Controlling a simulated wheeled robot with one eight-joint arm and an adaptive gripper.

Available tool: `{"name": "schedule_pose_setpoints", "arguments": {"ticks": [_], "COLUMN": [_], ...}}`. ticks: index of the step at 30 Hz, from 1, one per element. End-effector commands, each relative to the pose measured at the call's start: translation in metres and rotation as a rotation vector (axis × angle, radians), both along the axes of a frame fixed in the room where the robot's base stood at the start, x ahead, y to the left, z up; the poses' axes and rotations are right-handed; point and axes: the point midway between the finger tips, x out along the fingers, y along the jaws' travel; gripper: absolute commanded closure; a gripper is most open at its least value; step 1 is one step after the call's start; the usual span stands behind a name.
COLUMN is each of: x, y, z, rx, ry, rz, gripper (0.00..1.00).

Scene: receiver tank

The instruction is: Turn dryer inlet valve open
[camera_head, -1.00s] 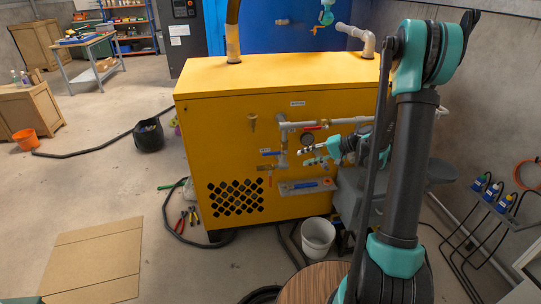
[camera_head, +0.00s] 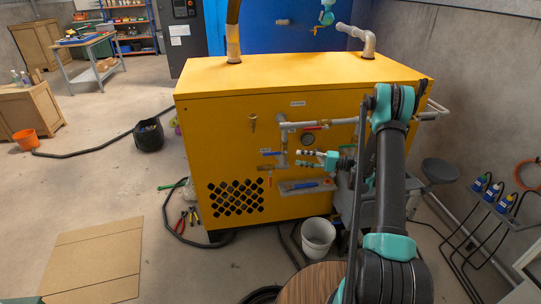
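The yellow dryer cabinet (camera_head: 225,130) carries grey pipework (camera_head: 318,123) and several small valves on its front. A blue lever handle (camera_head: 269,153) lies roughly level at the left of the vertical pipe. A red handle (camera_head: 313,128) shows on the upper horizontal pipe, and an orange-red handle (camera_head: 266,168) sits lower left. The labels are too small to read, so I cannot tell which is the dryer inlet valve. My gripper (camera_head: 299,158) is in front of the panel, right of the blue lever, pointing left. Its fingers are apart with nothing visible between them.
A round gauge (camera_head: 308,140) sits close above my gripper. A grey tray (camera_head: 298,188) with a blue item juts out below. A white bucket (camera_head: 318,236) stands on the floor in front. A grey stool (camera_head: 440,170) stands to the right.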

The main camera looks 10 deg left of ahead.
Motion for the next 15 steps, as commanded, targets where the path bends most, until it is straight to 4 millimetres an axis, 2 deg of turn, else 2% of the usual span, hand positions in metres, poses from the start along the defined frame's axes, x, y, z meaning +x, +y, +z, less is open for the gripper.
{"name": "schedule_pose_setpoints", "arguments": {"ticks": [3, 15], "x": [0.002, 0.011], "y": [0.025, 0.103], "z": [0.000, 0.000], "rx": [-0.001, -0.001], "ry": [0.000, 0.000], "rz": [0.004, 0.003], "gripper": [0.65, 0.65]}}
